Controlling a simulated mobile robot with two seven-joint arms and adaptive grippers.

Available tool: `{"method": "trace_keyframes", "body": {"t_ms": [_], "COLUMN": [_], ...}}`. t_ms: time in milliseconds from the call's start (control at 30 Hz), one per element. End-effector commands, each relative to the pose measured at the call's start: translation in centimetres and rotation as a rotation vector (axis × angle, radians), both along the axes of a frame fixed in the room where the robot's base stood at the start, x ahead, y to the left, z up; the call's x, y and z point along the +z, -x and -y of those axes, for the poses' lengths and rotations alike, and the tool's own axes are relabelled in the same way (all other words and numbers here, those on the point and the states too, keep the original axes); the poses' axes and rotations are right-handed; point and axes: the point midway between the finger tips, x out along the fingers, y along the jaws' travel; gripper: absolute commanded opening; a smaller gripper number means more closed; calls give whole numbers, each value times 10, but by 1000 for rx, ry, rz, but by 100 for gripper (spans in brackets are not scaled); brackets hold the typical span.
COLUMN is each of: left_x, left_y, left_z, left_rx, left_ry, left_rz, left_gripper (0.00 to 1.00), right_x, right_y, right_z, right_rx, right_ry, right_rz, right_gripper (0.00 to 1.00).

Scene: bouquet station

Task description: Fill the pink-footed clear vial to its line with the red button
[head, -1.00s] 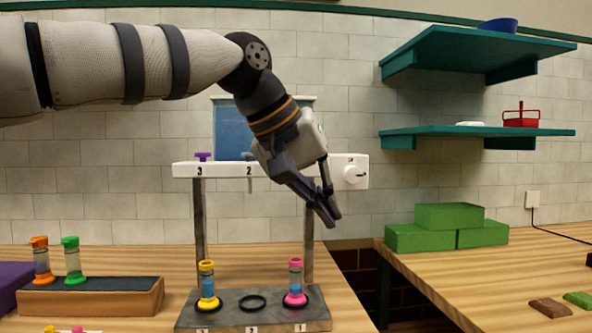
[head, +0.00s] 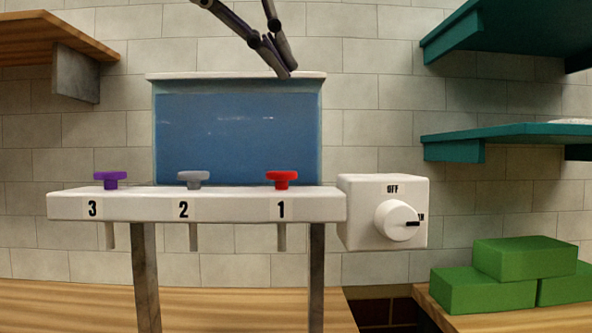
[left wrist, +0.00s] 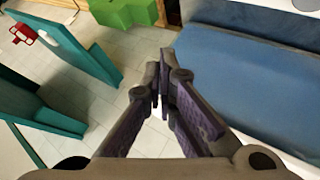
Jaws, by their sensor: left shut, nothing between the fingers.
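The red button (head: 282,179) sits on top of the white dispenser bar (head: 135,205), above the label 1 and a short spout (head: 282,238). My left gripper (head: 284,73) is shut and empty, above the red button and in front of the top of the blue tank (head: 235,140). Its closed fingers (left wrist: 160,92) also show in the left wrist view, with the tank (left wrist: 255,65) on the right. The pink-footed vial is out of view below the head picture. My right gripper is not in view.
A purple button (head: 110,180) and a grey button (head: 193,179) stand above 3 and 2. The white dial (head: 398,220) on the right has its mark turned away from OFF, pointing right. Green blocks (head: 525,273) and teal shelves (head: 500,145) are farther right.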

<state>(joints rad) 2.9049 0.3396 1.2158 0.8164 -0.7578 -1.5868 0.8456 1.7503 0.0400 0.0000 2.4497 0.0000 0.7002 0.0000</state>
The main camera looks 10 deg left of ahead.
Motion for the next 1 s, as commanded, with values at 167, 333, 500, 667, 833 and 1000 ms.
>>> {"method": "trace_keyframes", "body": {"t_ms": [167,333,500,667,833,1000], "left_x": [0,-3,-23,-48,-70,-84], "left_y": [0,0,0,-1,0,1], "left_z": [0,0,-1,0,0,0], "left_rx": [-1,-1,-3,-3,0,0], "left_ry": [-1,-1,-1,-1,-4,-2], "left_rz": [0,-2,-2,-4,-1,2], "left_gripper": [0,0,0,0,0,0], "right_x": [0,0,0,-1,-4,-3], "right_y": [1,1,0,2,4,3], "right_z": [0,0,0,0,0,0], "right_rx": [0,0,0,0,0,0], "right_ry": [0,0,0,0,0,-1], "right_rz": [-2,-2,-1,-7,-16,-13], "right_gripper": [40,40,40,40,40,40]}}
